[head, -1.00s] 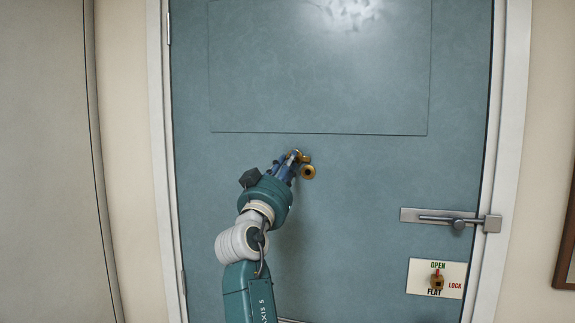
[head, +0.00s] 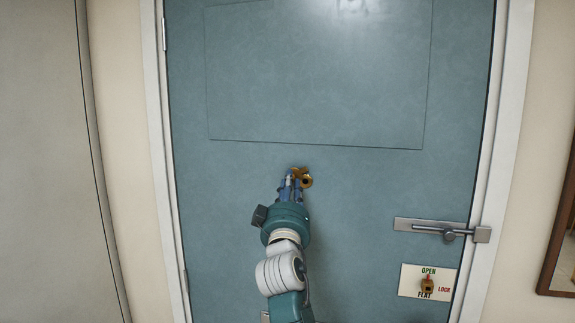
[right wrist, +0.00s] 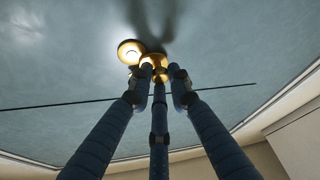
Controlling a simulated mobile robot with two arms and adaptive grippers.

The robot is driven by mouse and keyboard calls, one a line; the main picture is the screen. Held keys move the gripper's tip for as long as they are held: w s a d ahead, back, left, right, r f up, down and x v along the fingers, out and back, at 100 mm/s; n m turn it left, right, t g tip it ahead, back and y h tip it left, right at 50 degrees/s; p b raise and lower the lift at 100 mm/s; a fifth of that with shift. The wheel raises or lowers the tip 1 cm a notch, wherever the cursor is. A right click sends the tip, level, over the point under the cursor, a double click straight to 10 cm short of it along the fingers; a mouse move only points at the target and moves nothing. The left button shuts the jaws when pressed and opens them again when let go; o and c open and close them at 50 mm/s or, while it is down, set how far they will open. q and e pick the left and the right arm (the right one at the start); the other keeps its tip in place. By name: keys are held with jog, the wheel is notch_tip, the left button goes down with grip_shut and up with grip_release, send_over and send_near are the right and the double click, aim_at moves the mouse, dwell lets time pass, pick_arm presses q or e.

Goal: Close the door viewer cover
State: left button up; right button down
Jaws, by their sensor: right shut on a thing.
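The door viewer (head: 307,182) is a small brass ring with a dark centre on the blue-grey door. Its brass cover (head: 297,171) shows just up and left of it, partly hidden by my fingers. My right gripper (head: 290,179) reaches up from below, at the left side of the viewer. In the right wrist view, the fingers of the right gripper (right wrist: 158,80) are closed around the brass cover (right wrist: 153,64). The viewer (right wrist: 130,51) shows beside it, with a bright centre that is not covered. My left gripper is not in view.
The door (head: 380,185) is flat and mostly clear around the viewer. A metal latch (head: 430,228) and a sign plate with a small brass knob (head: 427,285) are at the lower right. A framed thing (head: 562,230) hangs at the right edge.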

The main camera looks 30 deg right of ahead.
aim_at(305, 190)
jog(key=n+y+p, duration=0.1)
jog(key=n+p, duration=0.1)
jog(key=s+n+y+p, duration=0.1)
jog(key=n+p, duration=0.1)
jog(key=d+n+y+p, duration=0.1)
jog(key=n+p, duration=0.2)
jog(key=shift+s+f, duration=0.15)
jog(key=shift+f, duration=0.05)
jog(key=shift+s+d+f+n+g+y, duration=0.1)
jog(key=shift+s+d+n+g+y, duration=0.2)
jog(key=shift+n, duration=0.75)
jog(key=shift+s+d+f+n+g+y, duration=0.1)
jog(key=shift+s+d+n+g+y, duration=0.2)
jog(key=shift+n, duration=0.8)
jog(key=shift+s+d+f+n+g+y, duration=0.15)
jog(key=shift+n+y, duration=0.25)
jog(key=shift+n, duration=0.65)
jog(key=c, duration=1.6)
grip_release()
